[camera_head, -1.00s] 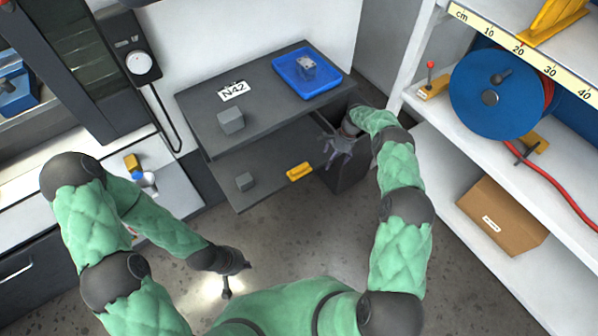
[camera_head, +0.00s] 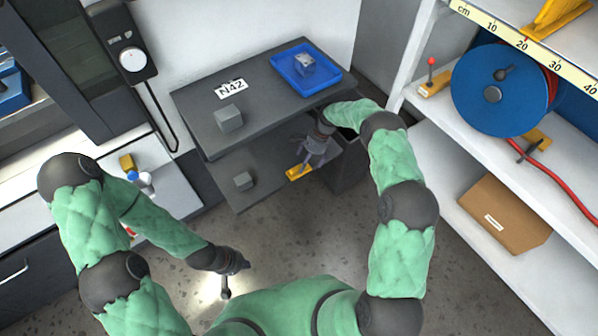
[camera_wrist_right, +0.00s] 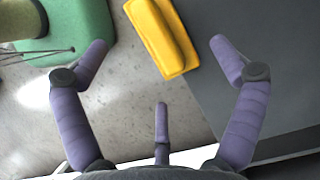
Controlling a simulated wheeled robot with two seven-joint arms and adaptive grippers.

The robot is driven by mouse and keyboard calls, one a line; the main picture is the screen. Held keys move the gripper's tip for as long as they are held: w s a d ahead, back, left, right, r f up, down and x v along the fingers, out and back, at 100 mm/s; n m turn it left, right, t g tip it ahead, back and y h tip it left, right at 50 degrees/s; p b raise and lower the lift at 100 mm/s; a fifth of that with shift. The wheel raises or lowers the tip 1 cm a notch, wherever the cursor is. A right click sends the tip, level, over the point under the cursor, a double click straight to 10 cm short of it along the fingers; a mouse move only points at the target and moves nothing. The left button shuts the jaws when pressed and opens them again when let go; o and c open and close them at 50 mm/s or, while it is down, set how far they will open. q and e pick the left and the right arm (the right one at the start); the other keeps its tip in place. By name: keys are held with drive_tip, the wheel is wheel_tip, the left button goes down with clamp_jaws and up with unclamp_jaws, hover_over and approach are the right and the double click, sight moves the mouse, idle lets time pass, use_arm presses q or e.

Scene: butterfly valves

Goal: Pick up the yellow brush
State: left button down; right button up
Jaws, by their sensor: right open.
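The yellow brush (camera_head: 297,173) lies at the front edge of the lower grey shelf in the head view. My right gripper (camera_head: 307,160) is at the brush's upper right side in the head view. In the wrist view its fingers (camera_wrist_right: 160,54) are spread, with the brush in the space ahead between them, and no clear contact shows. My left gripper (camera_head: 231,277) hangs low over the floor, away from the brush; its fingers are too unclear to judge.
A grey block (camera_head: 243,181) sits on the same lower shelf. The upper shelf (camera_head: 260,103) overhangs it and bears a larger grey block (camera_head: 228,118) and a blue tray (camera_head: 297,60). A white rack (camera_head: 430,160) stands at the right. The floor in front is clear.

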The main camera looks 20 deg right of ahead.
drive_tip(key=shift+s+a, duration=0.25)
drive_tip(key=shift+a, duration=0.45)
drive_tip(key=b+x, duration=0.2)
drive_tip(key=x, duration=0.3)
drive_tip(key=shift+a, duration=0.1)
drive_tip(key=c, duration=1.3)
